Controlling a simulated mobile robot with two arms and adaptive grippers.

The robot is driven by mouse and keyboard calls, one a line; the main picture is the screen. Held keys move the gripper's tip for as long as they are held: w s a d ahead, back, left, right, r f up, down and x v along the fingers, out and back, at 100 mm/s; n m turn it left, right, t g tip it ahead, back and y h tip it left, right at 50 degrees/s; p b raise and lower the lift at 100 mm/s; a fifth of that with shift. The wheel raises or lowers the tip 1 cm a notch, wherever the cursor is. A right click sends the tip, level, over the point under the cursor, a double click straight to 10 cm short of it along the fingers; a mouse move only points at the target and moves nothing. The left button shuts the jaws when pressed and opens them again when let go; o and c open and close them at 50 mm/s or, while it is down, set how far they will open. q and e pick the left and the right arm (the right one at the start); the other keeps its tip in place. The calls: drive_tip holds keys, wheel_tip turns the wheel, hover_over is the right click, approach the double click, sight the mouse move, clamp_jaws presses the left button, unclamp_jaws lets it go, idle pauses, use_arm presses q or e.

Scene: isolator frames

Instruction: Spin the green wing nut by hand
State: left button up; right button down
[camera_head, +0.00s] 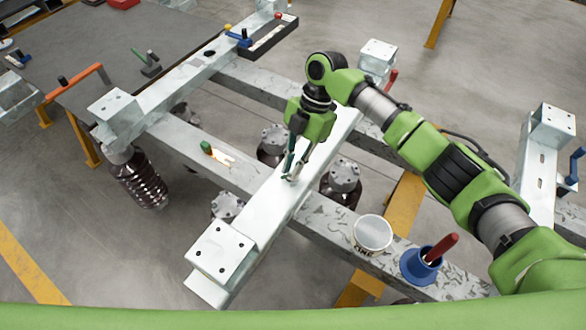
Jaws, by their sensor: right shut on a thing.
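My right gripper (291,172) points down onto the pale metal crossbeam (262,208), near its middle. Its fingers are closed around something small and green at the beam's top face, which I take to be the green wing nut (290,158). The fingers hide most of it, so its wings and its angle cannot be made out. My left gripper is not in view.
A green-ended item (207,147) lies on the long beam to the left. A white tub (372,236) and a blue holder with a red handle (423,264) stand at the right. Dark ribbed cylinders (138,181) sit under the frame. A grey table (85,45) is behind.

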drive_tip(key=shift+s+f, duration=0.15)
drive_tip(key=shift+f, duration=0.05)
idle(0.4)
drive_tip(key=c, duration=1.8)
unclamp_jaws()
drive_tip(key=shift+d, duration=0.1)
drive_tip(key=shift+r, duration=0.1)
drive_tip(key=shift+r, duration=0.15)
drive_tip(key=v, duration=1.1)
drive_tip(key=shift+w+r, duration=0.25)
drive_tip(key=shift+r, duration=0.05)
